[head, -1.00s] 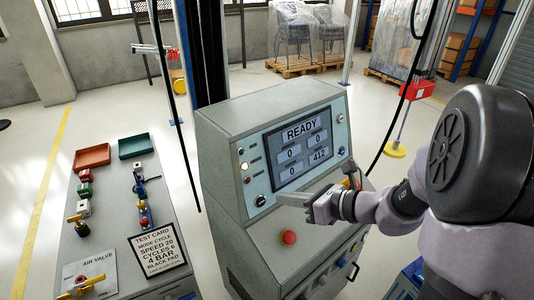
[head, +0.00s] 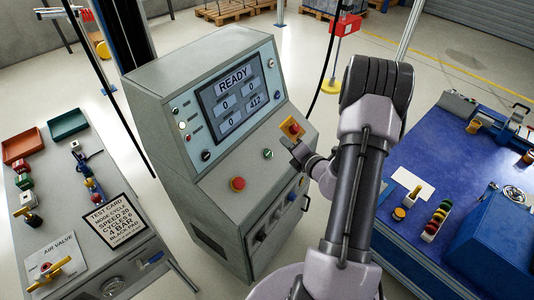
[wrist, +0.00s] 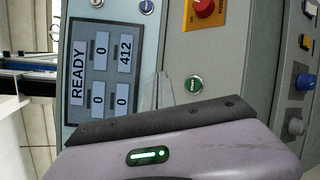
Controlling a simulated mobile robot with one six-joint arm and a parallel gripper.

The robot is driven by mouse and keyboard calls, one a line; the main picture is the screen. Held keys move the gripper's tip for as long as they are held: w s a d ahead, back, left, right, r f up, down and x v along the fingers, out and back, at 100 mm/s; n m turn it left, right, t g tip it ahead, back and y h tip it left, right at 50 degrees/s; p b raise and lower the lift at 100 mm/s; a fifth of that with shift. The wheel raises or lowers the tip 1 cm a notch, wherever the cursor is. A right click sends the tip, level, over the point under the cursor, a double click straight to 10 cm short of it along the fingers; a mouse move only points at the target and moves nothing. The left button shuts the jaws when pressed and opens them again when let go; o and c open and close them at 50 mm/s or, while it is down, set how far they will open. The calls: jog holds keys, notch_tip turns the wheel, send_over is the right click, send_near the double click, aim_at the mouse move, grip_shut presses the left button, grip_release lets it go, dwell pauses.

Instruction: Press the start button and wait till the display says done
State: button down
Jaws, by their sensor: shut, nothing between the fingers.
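The grey console (head: 150,90) has a display (head: 232,100) reading READY, with 0, 0, 0 and 412 in its boxes. The display also shows sideways in the wrist view (wrist: 74,72). A small green button (head: 267,154) sits on the lower sloped panel. In the wrist view the green button (wrist: 195,85) has white lettering too small to read. My gripper (head: 287,144) is shut and empty, just right of the green button and apart from it in the picture. The height of the fingertips over the panel is hard to tell.
A red mushroom button (head: 238,184) is left of the green one; a red knob on a yellow plate (head: 290,128) is close to my gripper. A blue workbench (head: 440,150) with parts is at right.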

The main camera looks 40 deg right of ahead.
aim_at(268, 154)
jog(key=w+f+b, duration=0.1)
jog(key=f, duration=0.1)
jog(key=w+f+b, duration=0.1)
jog(key=f+b, duration=0.1)
jog(key=w+a+f+b, duration=0.1)
jog(key=f+b, duration=0.1)
jog(key=shift+w+a+f, duration=0.1)
jog(key=shift+w+f, duration=0.05)
jog(key=shift+w, duration=0.25)
jog(key=shift+w+a+f+b, duration=0.1)
jog(key=shift+w+f+b, duration=0.25)
jog(key=shift+w+f, duration=0.15)
dwell(1.3)
jog(key=shift+w+a+f, duration=0.1)
jog(key=shift+w+f, duration=0.05)
jog(key=shift+f, duration=0.25)
jog(key=shift+w+f+b, duration=0.2)
jog(key=shift+f+b, duration=0.1)
dwell(0.6)
jog(key=shift+s+r+p, duration=0.45)
jog(key=shift+r+p, duration=0.2)
jog(key=shift+r, duration=0.1)
